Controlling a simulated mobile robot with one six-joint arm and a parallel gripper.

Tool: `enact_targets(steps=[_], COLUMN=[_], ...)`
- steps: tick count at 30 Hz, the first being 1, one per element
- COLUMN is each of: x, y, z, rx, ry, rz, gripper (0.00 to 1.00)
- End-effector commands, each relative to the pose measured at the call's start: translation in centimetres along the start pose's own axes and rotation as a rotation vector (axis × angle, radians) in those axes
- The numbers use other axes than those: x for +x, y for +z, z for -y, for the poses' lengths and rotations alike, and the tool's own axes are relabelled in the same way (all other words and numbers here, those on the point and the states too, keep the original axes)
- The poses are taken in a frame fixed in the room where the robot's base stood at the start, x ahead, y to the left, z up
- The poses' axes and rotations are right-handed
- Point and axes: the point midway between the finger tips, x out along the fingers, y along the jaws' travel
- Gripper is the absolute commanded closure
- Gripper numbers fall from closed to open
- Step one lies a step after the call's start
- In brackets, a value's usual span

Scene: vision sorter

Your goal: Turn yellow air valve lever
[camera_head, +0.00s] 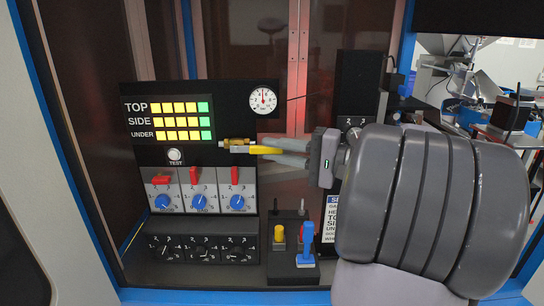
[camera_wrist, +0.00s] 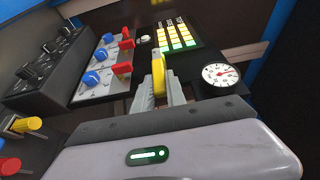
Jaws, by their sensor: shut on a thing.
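The yellow air valve lever (camera_head: 253,149) lies along the brass valve (camera_head: 238,143) below the right part of the lamp display. It points right, towards my gripper. My gripper (camera_head: 270,149) reaches in from the right and is shut on the lever's free end. In the wrist view the yellow lever (camera_wrist: 158,72) stands between the two grey fingers (camera_wrist: 159,92), which close on it from both sides. The held end of the lever is partly hidden by the fingers.
A pressure gauge (camera_head: 263,100) sits above the valve. The lamp panel (camera_head: 180,120) is at upper left. Below it are red switches (camera_head: 193,175) and blue knobs (camera_head: 199,202). A blue-handled lever (camera_head: 307,243) and a yellow button (camera_head: 279,234) stand below the arm.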

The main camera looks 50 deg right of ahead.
Motion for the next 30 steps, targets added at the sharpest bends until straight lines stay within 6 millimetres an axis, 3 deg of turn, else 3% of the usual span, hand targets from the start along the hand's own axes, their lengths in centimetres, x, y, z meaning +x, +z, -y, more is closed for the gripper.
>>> enact_targets(steps=[15, 16, 19, 30], x=[0.06, 0.06, 0.05, 0.01], y=[0.01, 0.01, 0.01, -0.03], z=[-0.23, -0.24, -0.22, -0.14], rx=[0.009, 0.009, 0.009, 0.007], ry=[-0.013, -0.013, -0.013, -0.014], rz=[0.002, 0.002, 0.002, 0.001], gripper=[1.0, 0.79, 0.62, 0.62])
